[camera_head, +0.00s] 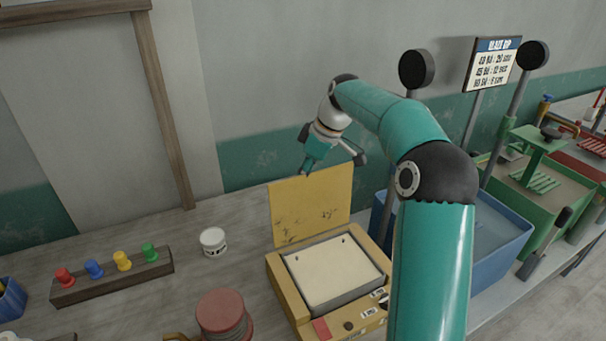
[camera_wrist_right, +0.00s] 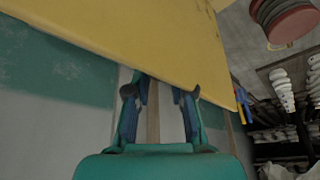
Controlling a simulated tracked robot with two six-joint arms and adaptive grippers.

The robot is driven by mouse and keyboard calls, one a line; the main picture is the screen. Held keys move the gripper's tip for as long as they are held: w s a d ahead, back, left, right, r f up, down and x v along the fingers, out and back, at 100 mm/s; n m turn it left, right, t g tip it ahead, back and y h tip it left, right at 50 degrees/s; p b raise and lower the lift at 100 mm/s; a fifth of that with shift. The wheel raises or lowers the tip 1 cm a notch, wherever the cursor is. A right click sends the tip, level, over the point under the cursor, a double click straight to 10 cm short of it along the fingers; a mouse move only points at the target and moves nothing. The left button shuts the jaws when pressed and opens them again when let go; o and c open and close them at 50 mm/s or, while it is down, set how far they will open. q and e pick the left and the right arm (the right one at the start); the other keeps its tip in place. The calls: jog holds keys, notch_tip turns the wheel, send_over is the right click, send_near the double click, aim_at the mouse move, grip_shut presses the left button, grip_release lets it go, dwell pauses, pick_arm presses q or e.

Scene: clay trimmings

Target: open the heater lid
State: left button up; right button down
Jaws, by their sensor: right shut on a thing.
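The yellow heater (camera_head: 283,295) stands on the table with its yellow lid (camera_head: 310,207) raised, nearly upright, at the back of the box. A pale panel (camera_head: 333,273) shows inside the heater. My right gripper (camera_head: 308,166) is at the lid's top edge, and my right arm reaches over from the front. In the right wrist view the lid (camera_wrist_right: 130,35) fills the upper part, and my right gripper (camera_wrist_right: 160,88) meets its edge. The gripper is shut on the lid. The exact contact is partly hidden. My left gripper is in neither view.
A white jar (camera_head: 213,241) stands left of the heater, and a red spool (camera_head: 222,314) is in front of it. A rack with coloured knobs (camera_head: 112,277) lies farther left. A blue bin (camera_head: 497,243) and a green press (camera_head: 530,180) stand on the right.

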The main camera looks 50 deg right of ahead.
jog(key=shift+w+d+f, duration=0.25)
jog(key=shift+d+f, duration=0.35)
jog(key=shift+d, duration=0.05)
jog(key=c, duration=1.2)
grip_release()
jog(key=shift+d, duration=0.1)
jog(key=shift+o, duration=1.3)
jog(key=shift+d+f, duration=0.2)
jog(key=shift+d, duration=0.05)
jog(key=shift+o, duration=0.4)
jog(key=shift+w+f, duration=0.15)
jog(key=shift+w, duration=0.1)
jog(key=v, duration=1.1)
jog(key=shift+r, duration=0.45)
jog(key=shift+a, duration=0.15)
